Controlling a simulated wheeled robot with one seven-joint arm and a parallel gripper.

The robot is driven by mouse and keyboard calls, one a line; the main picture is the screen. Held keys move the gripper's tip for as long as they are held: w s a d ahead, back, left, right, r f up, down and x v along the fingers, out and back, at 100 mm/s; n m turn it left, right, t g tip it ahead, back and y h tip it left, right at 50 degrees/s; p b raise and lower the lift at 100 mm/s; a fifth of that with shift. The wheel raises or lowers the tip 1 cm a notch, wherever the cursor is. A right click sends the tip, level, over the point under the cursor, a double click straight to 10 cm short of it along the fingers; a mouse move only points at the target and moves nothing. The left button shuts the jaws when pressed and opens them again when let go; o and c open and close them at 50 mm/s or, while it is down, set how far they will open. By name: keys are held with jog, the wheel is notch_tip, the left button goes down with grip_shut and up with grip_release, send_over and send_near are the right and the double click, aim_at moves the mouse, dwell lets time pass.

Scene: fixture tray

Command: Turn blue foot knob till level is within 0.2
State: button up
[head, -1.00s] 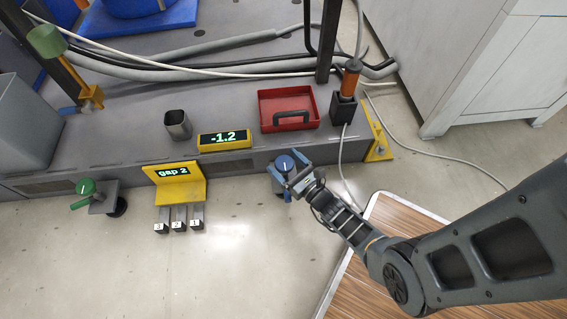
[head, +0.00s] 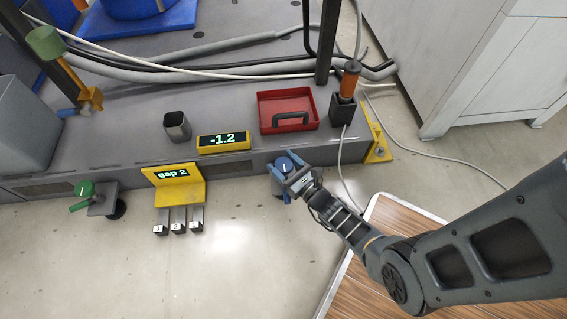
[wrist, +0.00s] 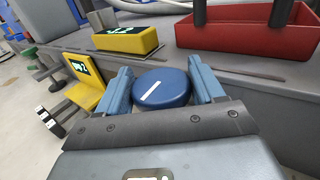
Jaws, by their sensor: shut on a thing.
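The blue foot knob (head: 284,164) sits at the front edge of the grey platform, with a white mark line on its top. In the wrist view the blue knob (wrist: 161,88) lies between my two blue fingers. My gripper (head: 285,170) is shut on the knob, one finger on each side. The yellow level display (head: 224,141) on the platform reads -1.2. In the wrist view its side and part of its screen show (wrist: 127,39). The knob's foot is mostly hidden below the knob and gripper.
A yellow "gap 2" sign (head: 178,184) stands left of the knob, with numbered grey blocks below it. A green knob (head: 84,194) is further left. A red tray (head: 289,110) and grey cup (head: 177,126) stand on the platform. A yellow bracket (head: 378,149) is at right.

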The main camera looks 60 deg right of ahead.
jog(key=shift+s+d+m+g+h, duration=0.1)
jog(key=shift+m+g+h, duration=0.6)
jog(key=shift+m+h, duration=0.5)
jog(key=shift+m+g+h, duration=1.5)
jog(key=shift+h, duration=0.9)
jog(key=shift+m+g+h, duration=1.05)
jog(key=shift+m+g, duration=0.25)
jog(key=shift+g, duration=0.45)
jog(key=shift+m+g+h, duration=1.05)
jog(key=shift+m+g, duration=0.25)
jog(key=shift+g, duration=0.45)
jog(key=shift+m+g+h, duration=0.3)
jog(key=shift+m+g, duration=0.4)
jog(key=shift+g, duration=0.3)
jog(key=o, duration=1)
jog(key=shift+c, duration=0.2)
jog(key=v, duration=0.8)
